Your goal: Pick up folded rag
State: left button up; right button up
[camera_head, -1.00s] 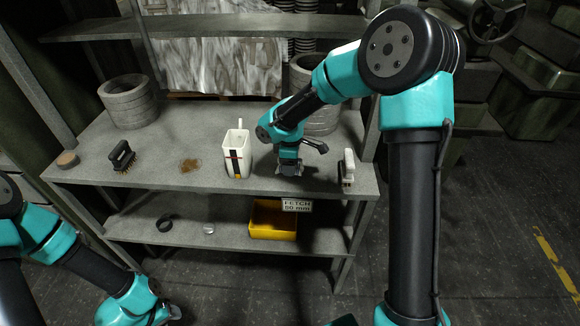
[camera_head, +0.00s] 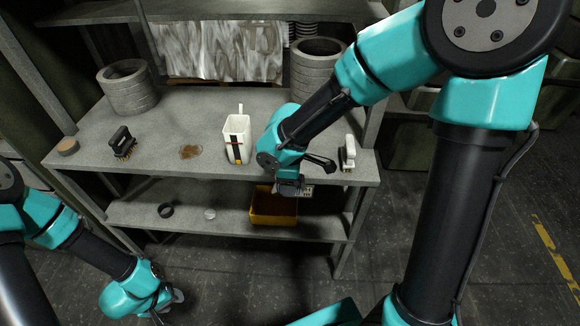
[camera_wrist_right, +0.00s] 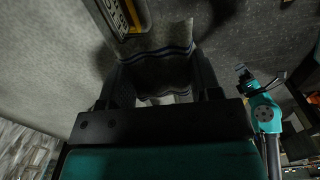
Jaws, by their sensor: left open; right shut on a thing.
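The folded rag (camera_wrist_right: 162,70), grey with dark stripes, is between the two fingers of my right gripper in the right wrist view. My right gripper (camera_head: 289,188) is shut on it, at the front edge of the upper shelf board in the head view, above the yellow bin. The rag is too small and dark to make out clearly in the head view. My left gripper (camera_head: 176,297) is open and low at the front left, apart from the shelf.
The shelf (camera_head: 200,113) holds a white container (camera_head: 236,140), a black brush (camera_head: 122,143), a white-handled brush (camera_head: 347,153), a brown patch (camera_head: 190,152) and stacked grey rings (camera_head: 128,88). Below are a yellow bin (camera_head: 272,209), a dark ring (camera_head: 166,211) and a small disc (camera_head: 210,214).

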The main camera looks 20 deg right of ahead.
jog(key=shift+s+a, duration=0.15)
jog(key=shift+s, duration=0.3)
jog(key=o, duration=0.3)
jog(key=shift+c, duration=1.1)
jog(key=shift+w+a+r, duration=0.2)
jog(key=shift+w+r, duration=0.05)
jog(key=shift+w, duration=0.2)
jog(key=w+a+r+m, duration=1.1)
jog(key=w+r+m, duration=0.1)
jog(key=w+r, duration=0.1)
jog(key=shift+a+r, duration=0.15)
jog(key=shift+a, duration=0.05)
jog(key=shift+a, duration=0.1)
